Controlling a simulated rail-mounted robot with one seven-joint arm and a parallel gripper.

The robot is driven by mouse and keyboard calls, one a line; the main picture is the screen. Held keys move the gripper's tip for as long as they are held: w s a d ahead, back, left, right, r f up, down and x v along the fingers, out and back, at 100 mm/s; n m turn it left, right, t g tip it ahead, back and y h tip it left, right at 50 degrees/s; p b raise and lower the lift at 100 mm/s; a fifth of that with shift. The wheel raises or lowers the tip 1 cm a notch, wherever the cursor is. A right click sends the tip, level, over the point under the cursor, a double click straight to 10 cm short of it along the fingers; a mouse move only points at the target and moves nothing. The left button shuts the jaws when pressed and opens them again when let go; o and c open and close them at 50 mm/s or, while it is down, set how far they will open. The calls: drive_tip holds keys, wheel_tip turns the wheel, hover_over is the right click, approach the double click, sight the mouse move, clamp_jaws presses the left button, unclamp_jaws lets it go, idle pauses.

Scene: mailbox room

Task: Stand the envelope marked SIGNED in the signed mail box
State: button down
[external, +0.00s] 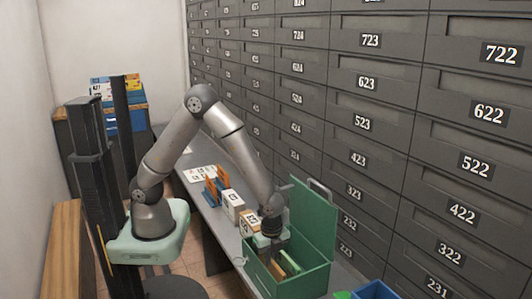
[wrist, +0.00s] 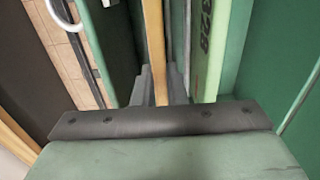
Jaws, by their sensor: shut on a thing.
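The green box (external: 306,284) stands on the counter with its lid (external: 312,222) open. My gripper (external: 268,246) reaches down into the box at its left part. In the wrist view my gripper (wrist: 161,88) is shut on a thin tan envelope (wrist: 155,45), seen edge-on between the two fingers. A pale green item (wrist: 207,50) with dark digits stands upright just right of the fingers. I cannot read a SIGNED mark on the held envelope, nor see whether its lower edge touches the box floor.
White and tan number-marked boxes (external: 232,207) and an orange and blue rack (external: 213,190) stand farther back on the counter. A blue bin (external: 374,290) is at the front right. A wall of grey mailboxes (external: 400,130) rises behind the counter.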

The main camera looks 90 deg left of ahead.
drive_tip(key=c, duration=1.4)
unclamp_jaws()
wheel_tip(320, 180, up, 18)
drive_tip(key=p, duration=0.2)
drive_tip(key=shift+f+p, duration=0.25)
drive_tip(key=shift+p, duration=0.15)
drive_tip(key=s+a+r+n+p, duration=0.4)
drive_tip(key=s+r, duration=0.1)
drive_tip(key=s, duration=0.1)
drive_tip(key=s+a+r+n+p, duration=0.4)
drive_tip(key=s+a+r, duration=0.1)
drive_tip(key=s, duration=0.2)
drive_tip(key=s+a+r+n+p, duration=0.5)
drive_tip(key=s+r, duration=0.1)
drive_tip(key=shift+s+a+r, duration=0.1)
drive_tip(key=shift+s, duration=0.3)
